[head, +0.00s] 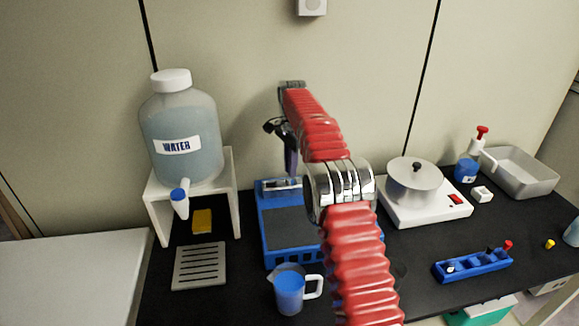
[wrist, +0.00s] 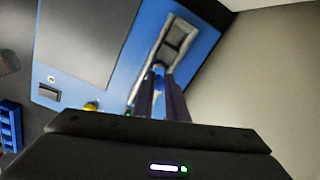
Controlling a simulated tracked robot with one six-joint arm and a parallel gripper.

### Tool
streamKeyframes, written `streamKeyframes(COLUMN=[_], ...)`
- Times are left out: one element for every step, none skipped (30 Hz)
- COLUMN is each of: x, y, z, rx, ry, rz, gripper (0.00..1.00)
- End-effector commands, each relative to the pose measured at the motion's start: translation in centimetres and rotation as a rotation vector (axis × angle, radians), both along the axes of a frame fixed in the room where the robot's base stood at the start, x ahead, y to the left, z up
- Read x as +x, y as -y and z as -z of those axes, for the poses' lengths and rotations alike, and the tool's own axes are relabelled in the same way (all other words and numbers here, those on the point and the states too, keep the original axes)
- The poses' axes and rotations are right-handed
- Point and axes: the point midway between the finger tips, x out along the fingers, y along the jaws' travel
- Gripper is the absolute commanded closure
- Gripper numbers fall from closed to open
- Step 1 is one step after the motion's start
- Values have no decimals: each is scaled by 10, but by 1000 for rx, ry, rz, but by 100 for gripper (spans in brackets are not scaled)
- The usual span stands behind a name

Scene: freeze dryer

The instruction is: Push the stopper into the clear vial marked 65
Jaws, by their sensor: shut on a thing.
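My gripper (head: 291,168) is at the back of the blue machine (head: 268,254), pointing down. In the wrist view its two dark fingers (wrist: 160,84) are close together, with a small blue thing (wrist: 158,69) at their tips. The tips are in front of a metal-framed opening (wrist: 178,40) in the blue machine. I cannot read a mark 65 on anything, and I cannot tell a clear vial or its stopper at the fingertips. A blue rack (head: 473,266) at the right holds small pieces with white, dark and red tops.
A water jug (head: 182,125) on a white stand is at the left. A blue measuring cup (head: 289,290) stands in front of the machine. A pot (head: 414,184) on a white hot plate is to the right. A small yellow piece (head: 549,244) lies beyond the rack.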

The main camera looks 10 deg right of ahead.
Motion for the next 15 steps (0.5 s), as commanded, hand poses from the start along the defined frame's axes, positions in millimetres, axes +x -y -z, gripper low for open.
streamKeyframes(x=[0,0,0,0,0,0,0,0,0,0,0,0,-1,-1,-1], y=[0,0,0,0,0,0,0,0,0,0,0,0,0,0,0], z=[1,1,2,3,3,4,4,5,5,6,6,6,7,7,7], rx=[0,0,0,0,0,0,1,0,0,0,0,0,1,1,0], ry=[0,0,-1,-1,-1,-1,-1,-2,-2,-3,-3,-3,-4,-4,-5], rz=[0,0,0,0,0,0,0,0,0,0,0,0,0,0,0], gripper=[100,100,100,100,100,100,100,100,100,100,100,100,100,100,100])
